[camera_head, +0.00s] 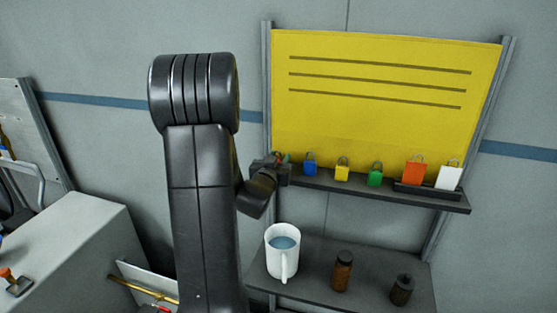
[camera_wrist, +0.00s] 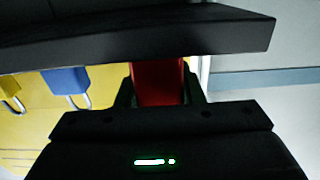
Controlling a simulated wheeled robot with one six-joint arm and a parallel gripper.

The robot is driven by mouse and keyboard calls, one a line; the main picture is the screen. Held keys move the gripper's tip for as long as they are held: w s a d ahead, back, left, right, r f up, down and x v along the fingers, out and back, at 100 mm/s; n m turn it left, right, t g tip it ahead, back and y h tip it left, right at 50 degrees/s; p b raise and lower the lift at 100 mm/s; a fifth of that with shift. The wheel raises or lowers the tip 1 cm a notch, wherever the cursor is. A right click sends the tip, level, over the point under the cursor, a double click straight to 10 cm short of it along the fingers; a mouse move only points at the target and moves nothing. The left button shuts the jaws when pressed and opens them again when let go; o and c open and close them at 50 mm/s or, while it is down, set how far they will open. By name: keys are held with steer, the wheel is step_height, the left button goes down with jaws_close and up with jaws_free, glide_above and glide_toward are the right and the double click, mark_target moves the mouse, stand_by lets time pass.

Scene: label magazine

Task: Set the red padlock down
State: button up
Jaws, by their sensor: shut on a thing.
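The red padlock (camera_wrist: 158,82) is between the two fingers of my gripper (camera_wrist: 158,92) in the wrist view, and the gripper is shut on it. Its upper part in that view is hidden behind the dark shelf edge (camera_wrist: 140,32). In the head view my gripper (camera_head: 272,166) is at the left end of the narrow shelf (camera_head: 330,185) below the yellow board, left of the blue padlock (camera_head: 310,164). The red padlock is almost wholly hidden there. I cannot tell whether it touches the shelf.
A lower shelf (camera_head: 315,279) holds a white mug (camera_head: 282,262), a brown bottle (camera_head: 342,271) and a dark container (camera_head: 401,291).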

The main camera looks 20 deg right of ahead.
steer(key=o, duration=1)
steer(key=shift+f, duration=0.1)
steer(key=shift+r+p, duration=0.3)
steer(key=shift+p, duration=0.05)
steer(key=b+v, duration=0.3)
steer(key=v, duration=0.9)
steer(key=shift+f, duration=0.2)
